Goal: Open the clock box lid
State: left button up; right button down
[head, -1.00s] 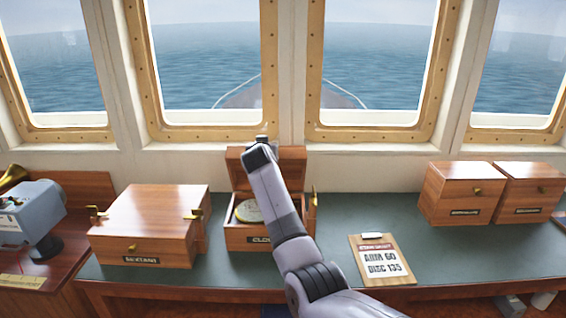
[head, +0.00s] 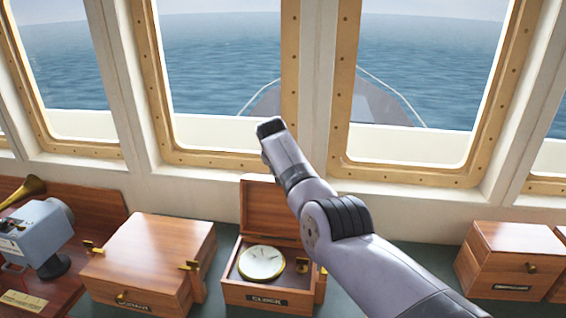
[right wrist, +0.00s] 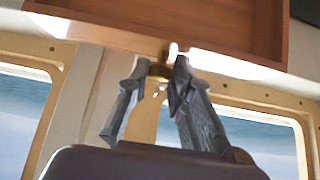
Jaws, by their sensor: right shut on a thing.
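The clock box (head: 266,297) is a wooden box with a dark name label, on the green counter below the windows. Its lid (head: 262,205) stands raised at the back, partly covered by my right arm. A round white clock with a gold rim (head: 261,262) lies inside. In the head view my right gripper is hidden behind its own arm. In the right wrist view my right gripper (right wrist: 160,68) is shut on a brass knob (right wrist: 157,71) at the edge of a wooden panel (right wrist: 190,25), which looks like the lid. My left gripper is not in view.
A closed wooden box with brass catches (head: 150,255) stands close on the left. A blue-grey instrument (head: 35,240) is at far left. A wooden drawer box (head: 512,260) stands at the right. Window frames (head: 304,90) rise behind the clock box.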

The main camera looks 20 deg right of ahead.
jog(key=shift+w+d+r, duration=0.2)
jog(key=shift+w+r, duration=0.05)
jog(key=shift+r, duration=0.35)
jog(key=c, duration=1.9)
grip_release()
jog(key=o, duration=0.4)
jog(key=shift+f, duration=0.3)
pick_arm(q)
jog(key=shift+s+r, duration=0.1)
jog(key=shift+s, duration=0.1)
pick_arm(e)
jog(key=shift+o, duration=0.4)
jog(key=shift+a+f, duration=0.1)
jog(key=shift+s, duration=0.1)
jog(key=v, duration=1.2)
